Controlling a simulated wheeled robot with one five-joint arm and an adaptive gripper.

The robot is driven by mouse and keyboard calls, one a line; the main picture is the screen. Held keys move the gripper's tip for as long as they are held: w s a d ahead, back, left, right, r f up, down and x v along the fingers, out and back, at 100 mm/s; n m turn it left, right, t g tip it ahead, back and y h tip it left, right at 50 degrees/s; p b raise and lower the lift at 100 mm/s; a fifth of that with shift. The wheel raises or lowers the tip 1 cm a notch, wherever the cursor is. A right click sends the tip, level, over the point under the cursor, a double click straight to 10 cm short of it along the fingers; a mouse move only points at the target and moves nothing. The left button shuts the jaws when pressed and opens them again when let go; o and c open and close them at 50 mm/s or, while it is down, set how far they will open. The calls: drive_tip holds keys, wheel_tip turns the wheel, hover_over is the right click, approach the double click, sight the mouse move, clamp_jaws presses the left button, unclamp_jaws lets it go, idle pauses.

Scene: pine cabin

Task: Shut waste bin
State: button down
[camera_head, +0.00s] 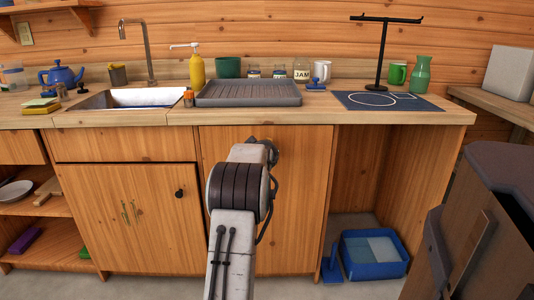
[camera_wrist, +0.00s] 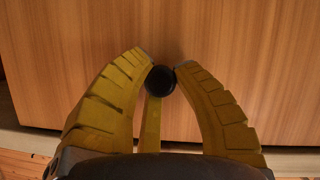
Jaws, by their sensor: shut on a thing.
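A plain wooden front panel (camera_head: 300,200) stands under the counter, below the drying rack; it seems to be the waste bin's front. In the wrist view, the panel (camera_wrist: 240,50) fills the background, with a round black knob (camera_wrist: 160,80) on it. My gripper (camera_wrist: 162,66) has its yellow fingers closed around this knob, a tip on either side. In the head view, my arm covers the knob and most of my gripper. The inside of the bin is not visible, and I cannot tell how far the panel stands out.
A cabinet door (camera_head: 150,220) with a black knob is left of the panel. To the right is an open bay with a blue tub (camera_head: 375,270) on the floor. A dark-topped wooden piece (camera_head: 480,230) stands at the right. The grey drying rack (camera_head: 248,97) sits on the counter above.

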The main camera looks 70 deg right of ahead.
drive_tip(key=shift+w+d+r, duration=0.2)
drive_tip(key=shift+r, duration=0.2)
drive_tip(key=c, duration=1.2)
unclamp_jaws()
drive_tip(key=shift+c, duration=0.2)
drive_tip(key=v, duration=1.2)
drive_tip(key=shift+f, duration=0.25)
drive_tip(key=shift+s, duration=0.1)
